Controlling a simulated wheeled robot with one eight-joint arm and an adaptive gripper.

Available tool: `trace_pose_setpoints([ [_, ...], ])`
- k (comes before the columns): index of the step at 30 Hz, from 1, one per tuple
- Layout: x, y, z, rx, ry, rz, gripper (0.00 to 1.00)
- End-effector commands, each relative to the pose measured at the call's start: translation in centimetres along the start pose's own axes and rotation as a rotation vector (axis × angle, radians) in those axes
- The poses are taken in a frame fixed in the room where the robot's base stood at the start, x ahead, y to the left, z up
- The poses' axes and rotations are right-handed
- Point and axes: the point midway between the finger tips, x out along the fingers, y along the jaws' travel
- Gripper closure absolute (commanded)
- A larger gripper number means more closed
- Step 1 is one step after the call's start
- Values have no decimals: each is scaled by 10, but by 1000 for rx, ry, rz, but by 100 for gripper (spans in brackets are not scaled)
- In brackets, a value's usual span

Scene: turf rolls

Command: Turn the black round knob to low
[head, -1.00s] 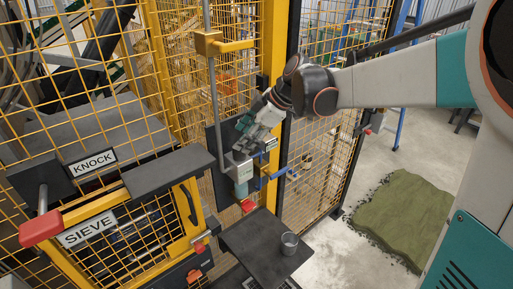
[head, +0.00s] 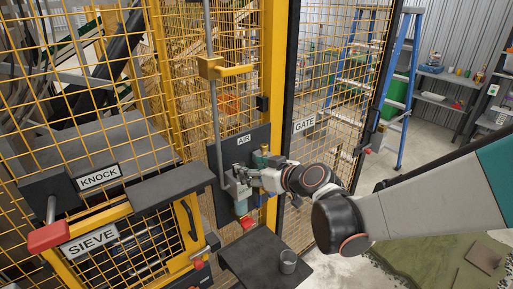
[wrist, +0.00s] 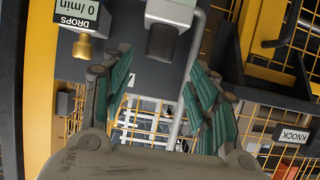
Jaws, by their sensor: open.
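My gripper (head: 243,176) is in front of the dark panel marked AIR (head: 258,134) on the yellow mesh fence. In the wrist view my gripper (wrist: 158,68) has its two green-padded fingers spread, with nothing between them. No knob with a low mark can be made out; my gripper and wrist hide part of the panel in the head view.
A brass fitting (wrist: 82,47) hangs below a DROPS 0/min label. A grey pipe (head: 215,120) runs down beside the panel. A dark shelf (head: 262,258) with a metal cup (head: 288,262) is below. The red KNOCK handle (head: 48,236) is at left.

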Motion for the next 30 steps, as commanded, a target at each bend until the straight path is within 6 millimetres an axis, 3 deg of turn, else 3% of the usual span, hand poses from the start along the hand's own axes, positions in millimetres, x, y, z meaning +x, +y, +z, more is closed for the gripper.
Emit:
trace_pose_setpoints([
  [6,40,1,0,-1,0,-1,46],
  [12,68,1,0,-1,0,0,46],
  [18,81,2,0,0,0,0,46],
  [27,82,2,0,0,0,1,46],
  [30,82,2,0,0,-1,1,67],
])
